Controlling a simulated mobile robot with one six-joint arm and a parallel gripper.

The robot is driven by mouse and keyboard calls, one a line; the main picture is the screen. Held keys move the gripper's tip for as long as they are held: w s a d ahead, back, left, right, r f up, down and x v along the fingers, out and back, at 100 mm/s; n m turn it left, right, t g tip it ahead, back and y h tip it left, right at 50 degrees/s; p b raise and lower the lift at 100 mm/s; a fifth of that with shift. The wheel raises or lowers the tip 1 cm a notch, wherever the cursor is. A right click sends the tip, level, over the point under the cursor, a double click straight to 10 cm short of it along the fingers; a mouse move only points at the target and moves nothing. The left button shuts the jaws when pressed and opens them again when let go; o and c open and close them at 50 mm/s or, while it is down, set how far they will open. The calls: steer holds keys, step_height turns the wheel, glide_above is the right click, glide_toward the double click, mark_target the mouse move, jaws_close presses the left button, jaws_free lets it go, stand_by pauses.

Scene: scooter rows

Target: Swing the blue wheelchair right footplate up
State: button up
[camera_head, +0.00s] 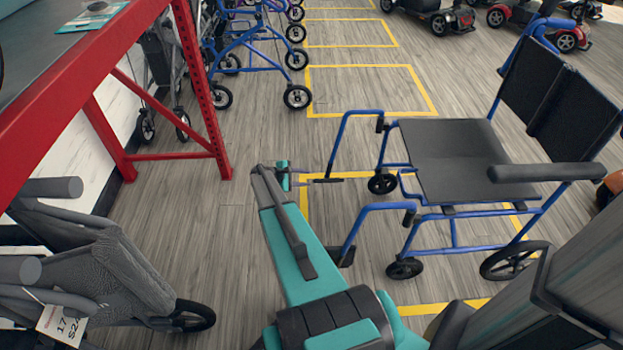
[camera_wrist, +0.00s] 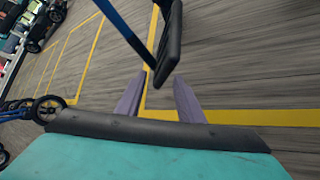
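The blue wheelchair (camera_head: 455,160) stands at the right in the head view, facing left. Its right footplate (camera_head: 330,179) is the farther one, a dark plate lying low at the end of a blue tube. In the wrist view the footplate (camera_wrist: 170,45) is a black plate whose near end shows between my fingertips. My gripper (camera_head: 306,180) is at the footplate's left side in the head view.
The near, left footplate (camera_head: 343,256) hangs beside my arm. A red-framed table (camera_head: 90,60) and a folded grey wheelchair (camera_head: 90,265) stand at the left. Blue rollators (camera_head: 255,50) stand behind. Yellow lines (camera_head: 370,66) mark the wooden floor, which is open beyond my gripper.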

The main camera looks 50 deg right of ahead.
steer(key=v, duration=0.2)
steer(key=shift+w+a+r, duration=0.1)
steer(key=shift+a+r, duration=0.1)
steer(key=shift+a, duration=0.05)
stand_by(0.4)
steer(key=s+a+r+m+y+p, duration=0.1)
steer(key=s+a+y+p, duration=0.3)
steer(key=a, duration=1.2)
steer(key=s+a+m+y+p, duration=0.1)
steer(key=s+a+p, duration=0.5)
steer(key=a, duration=1)
steer(key=s+a+r+m+g+y+p, duration=0.1)
steer(key=s+a+r+y+p, duration=0.1)
steer(key=s+a+r, duration=0.3)
steer(key=s+a+r+m+y+p, duration=0.2)
steer(key=s+a+r+p, duration=0.3)
steer(key=s+a, duration=0.9)
steer(key=a+r+y, duration=0.1)
steer(key=a, duration=0.5)
steer(key=shift+s+a+g, duration=0.2)
steer(key=shift+a+g, duration=0.05)
steer(key=shift+g, duration=0.15)
